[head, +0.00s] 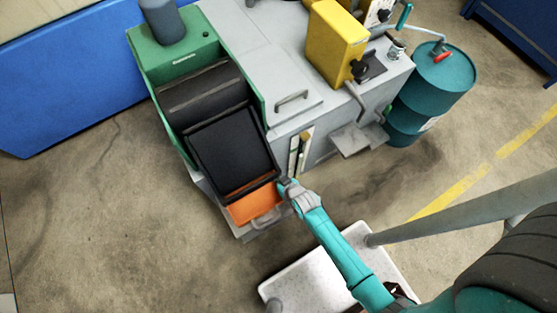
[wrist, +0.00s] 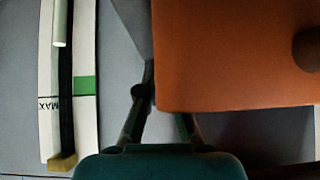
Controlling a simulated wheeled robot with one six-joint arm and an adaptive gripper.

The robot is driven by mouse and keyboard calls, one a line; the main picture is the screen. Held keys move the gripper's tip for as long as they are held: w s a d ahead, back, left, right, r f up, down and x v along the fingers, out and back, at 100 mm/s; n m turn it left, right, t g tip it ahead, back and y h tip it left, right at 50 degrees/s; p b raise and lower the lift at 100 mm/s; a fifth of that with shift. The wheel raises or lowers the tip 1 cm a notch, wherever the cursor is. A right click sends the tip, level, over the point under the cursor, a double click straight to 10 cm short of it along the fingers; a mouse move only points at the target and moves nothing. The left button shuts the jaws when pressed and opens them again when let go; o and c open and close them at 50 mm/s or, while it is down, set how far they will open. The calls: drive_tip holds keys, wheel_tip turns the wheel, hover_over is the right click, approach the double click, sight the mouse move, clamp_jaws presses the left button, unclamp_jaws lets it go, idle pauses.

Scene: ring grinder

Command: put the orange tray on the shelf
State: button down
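The orange tray (head: 256,205) sits low at the front of the grinder, below the dark chute. In the wrist view the orange tray (wrist: 225,60) fills the upper right, close to the camera. My gripper (head: 287,184) is at the tray's right edge in the head view. In the wrist view one finger of my gripper (wrist: 155,100) is beside the tray's edge and the other passes behind the tray, its tip hidden. I cannot tell whether the fingers press on the tray. A small grey shelf-like ledge (head: 358,138) juts from the machine's right side.
The grinder (head: 245,50) stands close behind my gripper. A gauge strip marked MAX (wrist: 85,85) is on its face beside the tray. A teal drum (head: 435,80) stands at the right and a blue bin (head: 70,75) at the left.

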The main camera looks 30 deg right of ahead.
drive_tip(key=c, duration=1.7)
unclamp_jaws()
drive_tip(key=shift+f, duration=0.1)
drive_tip(key=shift+c, duration=0.2)
drive_tip(key=o, duration=0.4)
drive_tip(key=v, duration=1.2)
